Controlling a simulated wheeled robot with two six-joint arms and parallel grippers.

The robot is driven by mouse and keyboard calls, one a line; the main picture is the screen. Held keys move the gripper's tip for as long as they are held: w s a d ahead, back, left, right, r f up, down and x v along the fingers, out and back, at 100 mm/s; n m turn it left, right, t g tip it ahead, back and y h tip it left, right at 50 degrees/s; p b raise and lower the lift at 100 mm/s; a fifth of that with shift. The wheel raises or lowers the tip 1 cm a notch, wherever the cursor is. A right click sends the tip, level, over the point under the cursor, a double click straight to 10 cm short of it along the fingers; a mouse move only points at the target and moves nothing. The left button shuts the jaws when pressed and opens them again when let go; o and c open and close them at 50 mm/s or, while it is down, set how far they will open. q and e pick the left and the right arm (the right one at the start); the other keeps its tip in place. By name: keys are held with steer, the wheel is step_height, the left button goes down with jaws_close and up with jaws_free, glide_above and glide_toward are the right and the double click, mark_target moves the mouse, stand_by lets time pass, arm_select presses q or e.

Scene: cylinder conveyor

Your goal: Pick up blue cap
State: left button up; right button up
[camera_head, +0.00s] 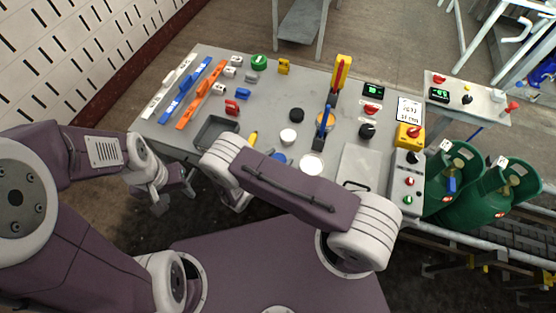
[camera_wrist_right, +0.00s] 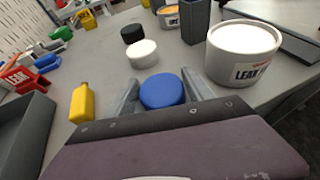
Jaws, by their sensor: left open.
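The blue cap (camera_wrist_right: 161,91) is a round disc on the grey table, between the two fingers of my right gripper (camera_wrist_right: 160,80) in the right wrist view. The fingers stand apart on either side of it; whether they touch it I cannot tell. In the head view the blue cap (camera_head: 279,157) shows just beyond my right arm, partly covered, and the right gripper is hidden behind that arm. My left gripper (camera_head: 160,203) is open and empty, off the table's near left edge.
A white cap (camera_wrist_right: 143,53) and a black cap (camera_wrist_right: 132,33) lie beyond the blue one. A white tub (camera_wrist_right: 242,55) stands close on the right. A yellow bottle (camera_wrist_right: 83,104) and a grey tray (camera_wrist_right: 22,130) are on the left. Green gas cylinders (camera_head: 480,205) stand right of the table.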

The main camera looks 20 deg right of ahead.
mark_target(279, 158)
steer(key=shift+d, duration=0.1)
steer(key=c, duration=0.8)
steer(key=shift+r, duration=0.4)
step_height(279, 158, up, 3)
steer(key=shift+f, duration=0.1)
steer(key=d+r, duration=0.2)
steer(key=d, duration=0.2)
steer(key=d+r+b, duration=0.1)
steer(key=d+r, duration=0.2)
steer(key=s+d+r, duration=0.1)
steer(key=d+r, duration=0.1)
steer(key=d, duration=0.2)
steer(key=shift+d+r, duration=0.2)
steer(key=shift+d, duration=0.1)
